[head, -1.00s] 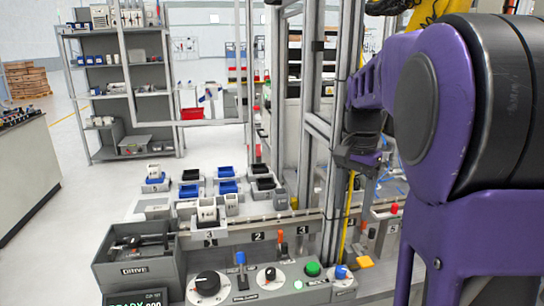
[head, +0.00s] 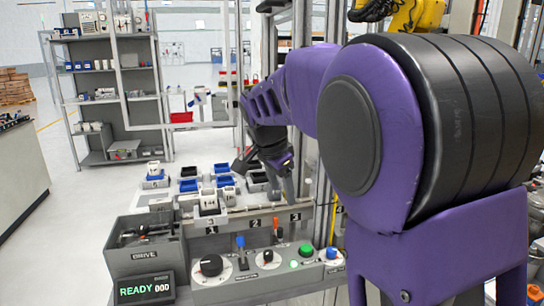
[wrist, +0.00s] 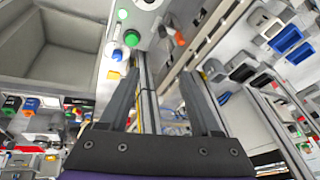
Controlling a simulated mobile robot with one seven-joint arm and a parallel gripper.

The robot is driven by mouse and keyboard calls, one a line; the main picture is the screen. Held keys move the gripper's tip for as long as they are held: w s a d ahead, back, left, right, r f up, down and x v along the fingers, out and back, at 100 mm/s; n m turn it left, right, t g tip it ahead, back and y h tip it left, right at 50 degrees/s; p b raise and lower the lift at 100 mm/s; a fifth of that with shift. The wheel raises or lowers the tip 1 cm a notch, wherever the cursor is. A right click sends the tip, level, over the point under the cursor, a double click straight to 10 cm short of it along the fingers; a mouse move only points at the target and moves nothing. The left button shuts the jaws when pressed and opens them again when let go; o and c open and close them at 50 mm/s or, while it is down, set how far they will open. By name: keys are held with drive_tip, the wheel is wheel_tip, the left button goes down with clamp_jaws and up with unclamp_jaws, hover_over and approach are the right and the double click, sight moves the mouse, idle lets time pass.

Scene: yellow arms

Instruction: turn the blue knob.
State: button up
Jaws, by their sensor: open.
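The blue knob (head: 331,253) sits on a white dial at the right end of the grey control panel (head: 225,294) in the head view. My gripper (head: 288,190) is above and behind the panel, up and to the left of the knob and apart from it. In the wrist view my gripper (wrist: 162,78) has its two dark fingers spread with nothing between them.
Beside the knob are a green button (head: 306,249), a black knob (head: 267,256), a blue-topped lever (head: 240,242) and a larger black knob (head: 211,265). A grey bin (head: 145,250) and a READY display (head: 144,288) are at left. Metal uprights stand behind my gripper.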

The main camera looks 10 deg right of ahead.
drive_tip(key=w+a+r+n+t, duration=0.2)
drive_tip(key=w+r+n+t, duration=0.2)
drive_tip(key=w+r+n, duration=0.1)
drive_tip(key=shift+w+a+r, duration=0.3)
drive_tip(key=shift+w+r, duration=0.15)
drive_tip(key=shift+r, duration=0.45)
